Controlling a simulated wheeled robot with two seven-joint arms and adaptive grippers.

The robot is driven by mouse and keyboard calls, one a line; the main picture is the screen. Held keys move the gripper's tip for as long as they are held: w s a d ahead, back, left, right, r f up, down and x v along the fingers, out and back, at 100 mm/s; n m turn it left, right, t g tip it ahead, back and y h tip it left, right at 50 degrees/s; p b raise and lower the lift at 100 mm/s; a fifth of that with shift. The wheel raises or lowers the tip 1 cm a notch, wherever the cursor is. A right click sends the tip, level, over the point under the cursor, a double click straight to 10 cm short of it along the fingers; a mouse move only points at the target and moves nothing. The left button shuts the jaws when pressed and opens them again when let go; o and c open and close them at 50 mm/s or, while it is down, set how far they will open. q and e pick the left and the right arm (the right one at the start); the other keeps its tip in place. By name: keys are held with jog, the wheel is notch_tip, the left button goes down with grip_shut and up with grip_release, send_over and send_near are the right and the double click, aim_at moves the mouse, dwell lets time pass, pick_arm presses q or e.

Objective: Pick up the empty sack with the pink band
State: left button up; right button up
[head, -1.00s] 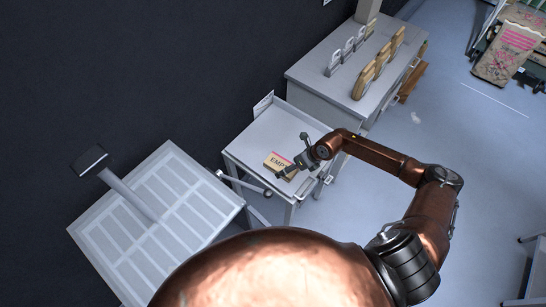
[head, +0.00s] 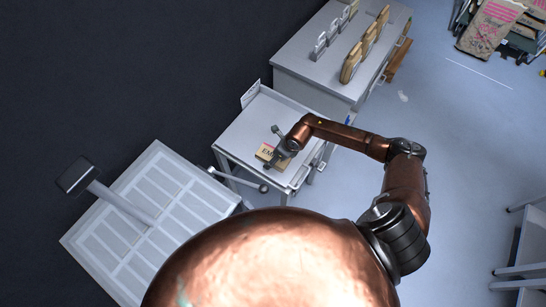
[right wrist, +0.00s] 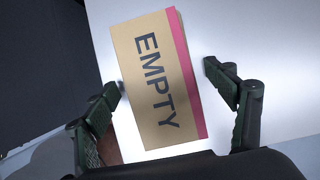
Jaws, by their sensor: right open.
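The empty sack (head: 266,152) is a flat tan pack marked EMPTY, lying on the top of a small white cart (head: 240,135). In the right wrist view the sack (right wrist: 152,80) shows a pink band (right wrist: 187,75) along its right edge. My right gripper (head: 281,152) is over the sack and partly hides it in the head view. In the right wrist view the open fingers of my right gripper (right wrist: 163,78) stand apart on either side of the sack, with a gap on the right side. My left gripper is not in view.
A grey cabinet (head: 300,65) behind the cart holds several upright tan sacks (head: 351,64) and grey holders (head: 320,46). A pale panelled platform (head: 80,240) is at left. More pink-marked sacks (head: 490,25) lie at top right. Open floor (head: 450,130) is at right.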

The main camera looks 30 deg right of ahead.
jog(key=shift+c, duration=0.9)
jog(key=c, duration=1.1)
jog(key=shift+o, duration=0.2)
